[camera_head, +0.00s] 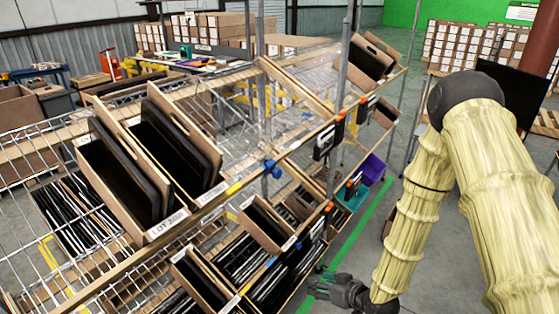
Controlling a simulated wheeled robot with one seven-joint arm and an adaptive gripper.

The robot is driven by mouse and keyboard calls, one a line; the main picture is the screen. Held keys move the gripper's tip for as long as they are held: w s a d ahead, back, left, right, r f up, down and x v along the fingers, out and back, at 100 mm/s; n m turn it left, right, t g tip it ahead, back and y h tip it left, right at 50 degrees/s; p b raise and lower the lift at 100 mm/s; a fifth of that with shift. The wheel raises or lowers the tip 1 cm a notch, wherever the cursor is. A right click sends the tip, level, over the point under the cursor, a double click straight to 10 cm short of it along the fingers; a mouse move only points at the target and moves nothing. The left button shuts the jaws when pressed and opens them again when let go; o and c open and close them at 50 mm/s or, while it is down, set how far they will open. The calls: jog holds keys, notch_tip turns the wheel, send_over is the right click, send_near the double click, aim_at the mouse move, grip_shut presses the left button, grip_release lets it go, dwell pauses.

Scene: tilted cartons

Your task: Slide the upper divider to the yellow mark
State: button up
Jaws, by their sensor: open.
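A blue clip (271,168) sits on the front rail of the upper shelf, right of the tilted cartons. It looks like the front end of the upper divider, whose see-through body behind it is hard to make out. A yellow mark (235,188) is on the same rail, a little left of the blue clip and apart from it. My gripper (322,284) is low at the bottom centre, in front of the lower shelf. It is open and empty, well below the blue clip and apart from it; its fingertips are small and hard to see.
Tilted cartons with dark panels, one labelled LOT (166,226), fill the upper shelf's left. Lower cartons (265,222) stand below. A metal post (343,68) and dark boxes on the rail (324,143) are to the right. The aisle floor (350,250) is free.

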jog(key=w+a+r+n+t+y+p, duration=0.1)
jog(key=w+r+y, duration=0.1)
jog(key=w+r, duration=0.35)
jog(key=w+a+r+n+t+y+p, duration=0.1)
jog(key=w+r+n+p, duration=0.1)
jog(key=r, duration=0.7)
jog(key=n+y+p, duration=0.2)
jog(key=n+y, duration=0.1)
jog(key=y, duration=0.2)
send_near(279, 174)
jog(key=p+x, duration=0.4)
jog(key=x, duration=0.5)
jog(key=shift+w+a, duration=0.2)
jog(key=shift+w, duration=0.05)
